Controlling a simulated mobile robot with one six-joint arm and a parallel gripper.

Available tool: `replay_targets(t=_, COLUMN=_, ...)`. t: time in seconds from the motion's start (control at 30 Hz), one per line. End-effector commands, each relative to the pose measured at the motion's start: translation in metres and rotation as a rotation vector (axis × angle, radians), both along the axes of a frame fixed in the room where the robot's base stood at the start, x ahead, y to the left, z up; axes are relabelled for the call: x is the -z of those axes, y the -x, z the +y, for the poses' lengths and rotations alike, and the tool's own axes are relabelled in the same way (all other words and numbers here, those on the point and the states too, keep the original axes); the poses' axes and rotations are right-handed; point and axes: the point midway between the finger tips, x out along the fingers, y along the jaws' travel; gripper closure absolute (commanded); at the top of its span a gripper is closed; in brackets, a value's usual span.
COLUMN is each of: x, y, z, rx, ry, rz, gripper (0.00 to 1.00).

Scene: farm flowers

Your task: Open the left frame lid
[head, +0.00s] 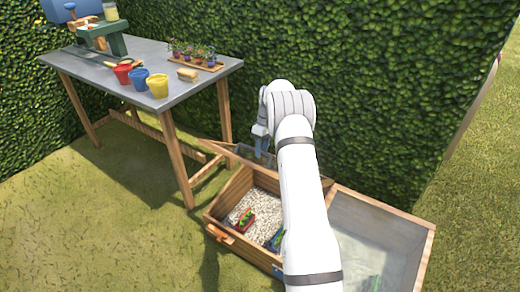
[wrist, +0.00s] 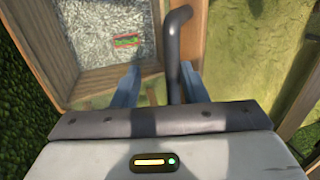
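The wooden cold frame's left lid (head: 222,147) stands raised and tilted in the head view, so the left compartment lies open. Its wooden edge and pane also show in the wrist view (wrist: 112,43). A dark grey bent bar (wrist: 173,45), seemingly the lid's handle, runs between my blue fingertips. My gripper (head: 262,135) is at the raised lid's upper side. In the wrist view my gripper (wrist: 157,82) has its fingers apart, with a gap beside the bar; whether a finger touches it is unclear. My arm hides part of the frame.
The left compartment holds pale gravel, a red tray (head: 241,219) and a blue tray. The right glass lid (head: 385,240) lies closed. A grey table (head: 190,93) with pots and flowers stands left. A hedge (head: 390,80) stands behind; grass is free in front.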

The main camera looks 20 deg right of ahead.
Motion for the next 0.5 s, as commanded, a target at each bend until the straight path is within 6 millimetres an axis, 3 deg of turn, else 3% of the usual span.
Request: replay_targets(t=0.5, x=-0.0052, y=-0.0011, z=0.0012, rx=0.000, ry=-0.002, rz=-0.003, gripper=0.64)
